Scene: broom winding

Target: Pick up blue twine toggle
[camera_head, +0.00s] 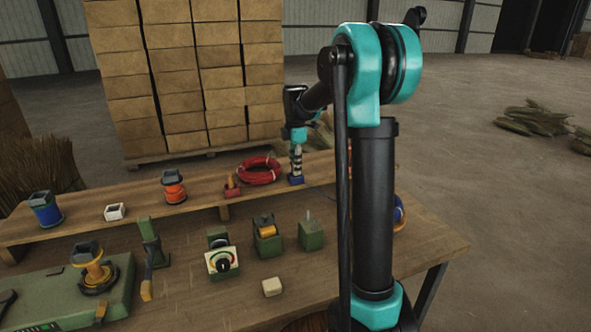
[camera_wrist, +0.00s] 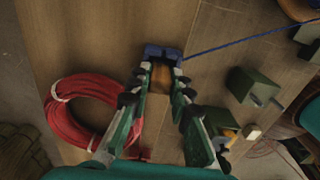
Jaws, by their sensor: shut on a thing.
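The blue twine toggle (camera_head: 296,180) is at the right part of the raised shelf, under my gripper (camera_head: 297,163). In the wrist view, its blue block (camera_wrist: 165,52) shows at the tips of my gripper (camera_wrist: 163,73), with a brown part between the two fingers. The fingers are shut on the toggle. A thin blue twine (camera_wrist: 240,41) runs from the block to the upper right. Whether the toggle touches the shelf or is slightly above it, I cannot tell.
A red twine coil (camera_head: 259,171) and a red toggle (camera_head: 232,190) lie left of my gripper. Blue (camera_head: 45,209) and orange (camera_head: 173,187) spools stand farther left on the shelf (camera_head: 130,228). Green fixtures (camera_head: 311,233) and a dial box (camera_head: 221,261) stand on the lower bench.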

